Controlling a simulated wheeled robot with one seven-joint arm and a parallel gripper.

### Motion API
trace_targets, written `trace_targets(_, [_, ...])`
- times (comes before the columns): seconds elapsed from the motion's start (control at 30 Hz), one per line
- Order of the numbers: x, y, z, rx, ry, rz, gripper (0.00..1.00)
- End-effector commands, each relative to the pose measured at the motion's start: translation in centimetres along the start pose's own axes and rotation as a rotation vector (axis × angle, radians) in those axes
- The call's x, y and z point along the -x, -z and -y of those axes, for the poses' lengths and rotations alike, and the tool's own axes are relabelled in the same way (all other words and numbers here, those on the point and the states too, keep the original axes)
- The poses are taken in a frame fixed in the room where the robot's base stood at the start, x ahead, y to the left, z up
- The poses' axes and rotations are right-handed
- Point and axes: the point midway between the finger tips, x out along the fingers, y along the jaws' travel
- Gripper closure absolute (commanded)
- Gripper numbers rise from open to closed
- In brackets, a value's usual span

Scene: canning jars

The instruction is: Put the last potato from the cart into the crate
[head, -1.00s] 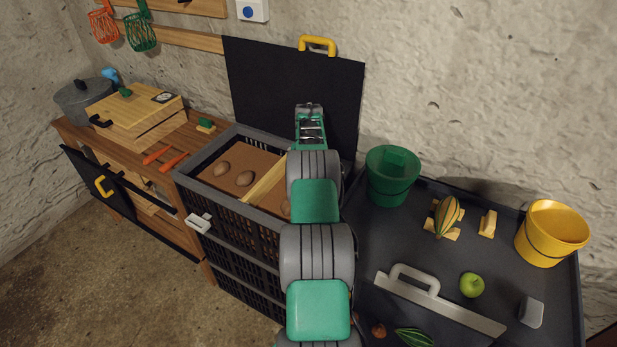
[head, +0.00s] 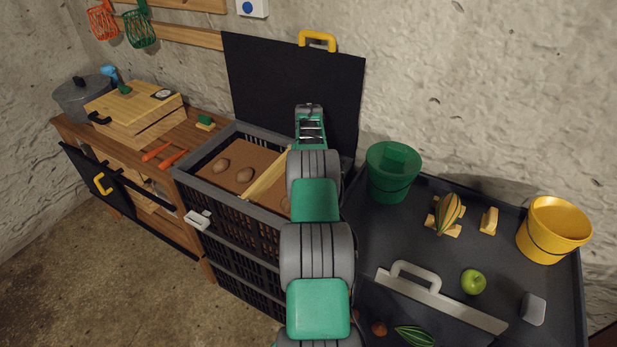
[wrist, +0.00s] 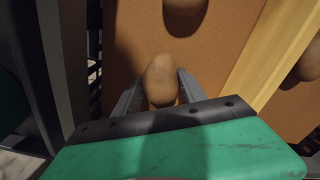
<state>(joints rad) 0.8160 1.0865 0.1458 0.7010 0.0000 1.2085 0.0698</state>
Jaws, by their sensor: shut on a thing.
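My gripper (wrist: 160,92) is shut on a brown potato (wrist: 162,78) in the wrist view, with one finger on each side of it. The potato is over the brown floor of the black crate (head: 236,213), beside a pale wooden divider (wrist: 248,62). I cannot tell if it touches the floor. In the head view my arm hides the gripper and the held potato. The dark cart (head: 448,270) stands right of the crate.
The crate's black lid (head: 285,85) stands open against the wall. The cart holds a green bucket (head: 390,180), a yellow bucket (head: 550,235), a striped gourd (head: 449,212), a green apple (head: 473,281) and an onion (head: 379,328). A wooden bench (head: 200,140) is at left.

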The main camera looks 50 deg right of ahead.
Motion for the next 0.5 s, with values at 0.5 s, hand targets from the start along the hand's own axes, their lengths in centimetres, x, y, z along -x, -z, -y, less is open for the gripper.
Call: trace_targets(0.5, [-0.05, 0.02, 0.00, 0.000, 0.000, -0.001, 0.31])
